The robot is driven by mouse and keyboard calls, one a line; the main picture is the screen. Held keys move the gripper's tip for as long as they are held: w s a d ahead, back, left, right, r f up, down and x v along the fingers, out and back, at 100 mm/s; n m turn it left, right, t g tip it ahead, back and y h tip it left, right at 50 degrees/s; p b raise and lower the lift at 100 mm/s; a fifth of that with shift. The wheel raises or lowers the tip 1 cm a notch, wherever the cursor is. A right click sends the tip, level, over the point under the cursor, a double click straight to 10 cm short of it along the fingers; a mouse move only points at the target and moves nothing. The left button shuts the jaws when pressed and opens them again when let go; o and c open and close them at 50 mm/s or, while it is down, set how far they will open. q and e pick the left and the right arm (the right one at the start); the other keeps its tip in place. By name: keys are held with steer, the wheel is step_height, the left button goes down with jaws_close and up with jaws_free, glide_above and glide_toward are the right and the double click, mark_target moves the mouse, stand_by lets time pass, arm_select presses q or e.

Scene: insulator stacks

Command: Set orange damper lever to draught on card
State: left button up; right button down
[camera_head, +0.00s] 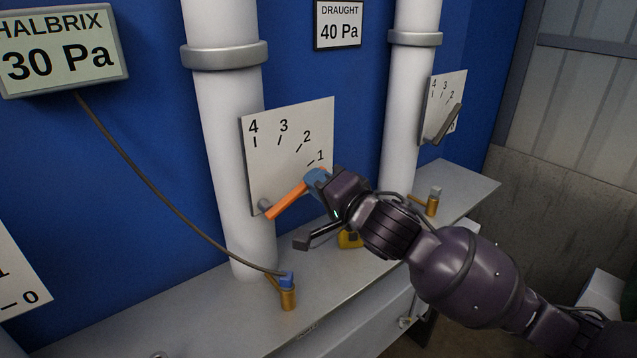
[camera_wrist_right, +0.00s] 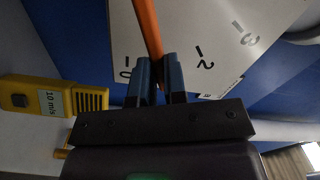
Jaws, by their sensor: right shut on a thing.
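The orange damper lever (camera_head: 287,201) runs up and right from a pivot at the lower left of a white scale plate (camera_head: 290,135) marked 4, 3, 2, 1. It points just below the 1 mark. My right gripper (camera_head: 313,183) is shut on its outer end. In the right wrist view the lever (camera_wrist_right: 149,28) runs between the blue fingers (camera_wrist_right: 160,82). The draught card (camera_head: 339,25) reads 40 Pa. The gauge display (camera_head: 62,50) reads 30 Pa. My left gripper is not in view.
White pipes (camera_head: 228,120) stand behind the plates. A second plate with a grey lever (camera_head: 447,124) is at the right. Brass fittings (camera_head: 288,298) stand on the grey ledge (camera_head: 350,290). A yellow device (camera_wrist_right: 54,98) labelled 10 m/s is beside my right gripper.

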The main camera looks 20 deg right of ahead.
steer(key=shift+s+a+r+n, duration=0.1)
steer(key=shift+a+r+n, duration=0.1)
steer(key=shift+r+n, duration=0.3)
steer(key=shift+s+a+r+n, duration=0.1)
steer(key=shift+a+r+n, duration=0.1)
steer(key=shift+r+n, duration=0.25)
steer(key=shift+s+a+r+n, duration=0.1)
steer(key=shift+a+r+n, duration=0.2)
steer(key=shift+n, duration=0.35)
steer(key=shift+s+a+r+n, duration=0.1)
steer(key=shift+a+r+n, duration=0.15)
steer(key=shift+n, duration=0.35)
steer(key=c, duration=1.2)
jaws_free()
steer(key=shift+o, duration=0.2)
